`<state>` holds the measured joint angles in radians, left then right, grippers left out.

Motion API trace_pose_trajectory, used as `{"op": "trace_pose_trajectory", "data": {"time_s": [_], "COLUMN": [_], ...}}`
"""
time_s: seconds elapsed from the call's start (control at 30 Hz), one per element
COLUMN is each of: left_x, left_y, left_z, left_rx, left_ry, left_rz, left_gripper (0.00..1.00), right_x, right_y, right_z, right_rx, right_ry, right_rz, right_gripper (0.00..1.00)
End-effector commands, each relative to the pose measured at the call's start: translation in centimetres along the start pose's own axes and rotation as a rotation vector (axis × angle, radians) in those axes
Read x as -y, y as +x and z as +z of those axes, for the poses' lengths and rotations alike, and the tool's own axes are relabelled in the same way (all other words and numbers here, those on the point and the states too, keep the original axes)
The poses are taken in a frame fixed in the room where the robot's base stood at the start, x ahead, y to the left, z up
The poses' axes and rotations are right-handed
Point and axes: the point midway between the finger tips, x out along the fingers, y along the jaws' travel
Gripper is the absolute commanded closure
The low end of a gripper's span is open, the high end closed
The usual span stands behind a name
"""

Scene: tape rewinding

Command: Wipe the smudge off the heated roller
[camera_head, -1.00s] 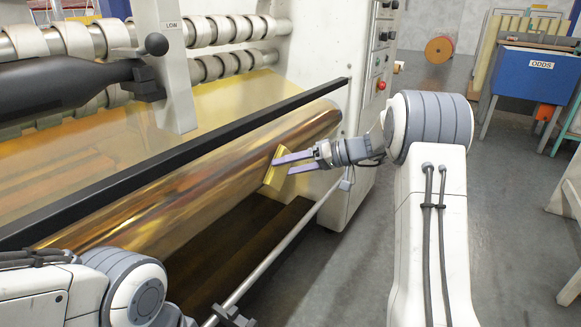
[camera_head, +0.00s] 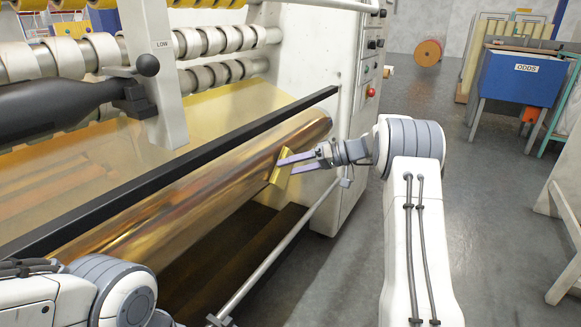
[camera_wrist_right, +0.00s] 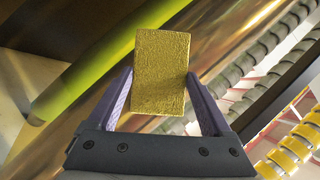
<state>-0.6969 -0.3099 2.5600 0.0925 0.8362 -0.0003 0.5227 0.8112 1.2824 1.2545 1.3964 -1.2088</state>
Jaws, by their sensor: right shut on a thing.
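The heated roller (camera_head: 190,205) is a long, shiny copper-gold cylinder running from lower left to upper right in the head view. My right gripper (camera_head: 281,164) is near the roller's right end, shut on a yellow rectangular pad (camera_head: 283,170). The pad overlaps the roller's lower front side; I cannot tell whether it touches. In the right wrist view the pad (camera_wrist_right: 160,75) sits tilted between the purple fingers, its face toward the camera. I cannot make out a smudge on the visible roller surface.
A black bar (camera_head: 185,165) runs above and along the roller. A thin metal rod (camera_head: 275,260) runs in front and below. A white machine cabinet (camera_head: 325,75) with knobs stands at the roller's right end. Grey floor is open to the right, before a blue ODDS bin (camera_head: 522,80).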

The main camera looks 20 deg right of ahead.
Motion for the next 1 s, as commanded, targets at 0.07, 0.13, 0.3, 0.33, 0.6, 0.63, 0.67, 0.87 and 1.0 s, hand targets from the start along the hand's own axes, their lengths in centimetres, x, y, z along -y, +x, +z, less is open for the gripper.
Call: {"op": "trace_pose_trajectory", "data": {"time_s": [0.07,0.13,0.3,0.33,0.6,0.63,0.67,0.87,1.0], "left_x": [0.0,0.0,-0.1,-0.1,-0.2,-0.2,-0.2,-0.3,-0.3], "left_y": [-0.2,-0.6,-1.5,-1.6,-2.2,-2.4,-2.6,-4.2,-4.5], "left_z": [0.0,0.0,-0.1,-0.1,-0.1,-0.1,-0.1,-0.2,-0.2], "left_rx": [0.0,0.0,0.0,0.0,0.0,0.0,0.0,0.0,0.0], "left_ry": [0.0,0.0,0.0,0.0,0.0,0.0,0.0,0.0,0.0], "left_rz": [0.0,0.0,0.0,0.0,0.0,0.0,0.0,0.0,0.0], "left_gripper": [0.0,0.0,0.0,0.0,0.0,0.0,0.0,0.0,0.0], "right_x": [-0.2,-0.5,-1.5,-1.6,-2.4,-2.5,-2.6,-3.8,-4.3], "right_y": [-0.1,-0.3,-1.0,-1.1,-1.4,-1.5,-1.6,-2.0,-2.1], "right_z": [-0.3,-0.7,-1.6,-1.7,-2.2,-2.4,-2.6,-3.7,-4.0], "right_rx": [-0.003,-0.004,-0.004,-0.004,-0.003,-0.003,-0.003,-0.003,-0.003], "right_ry": [-0.001,-0.002,-0.002,-0.001,0.0,0.0,-0.001,-0.001,-0.001], "right_rz": [0.001,0.002,0.001,0.001,0.001,0.001,0.002,0.001,0.001], "right_gripper": [0.61,0.61,0.61,0.61,0.61,0.61,0.61,0.61,0.61]}}
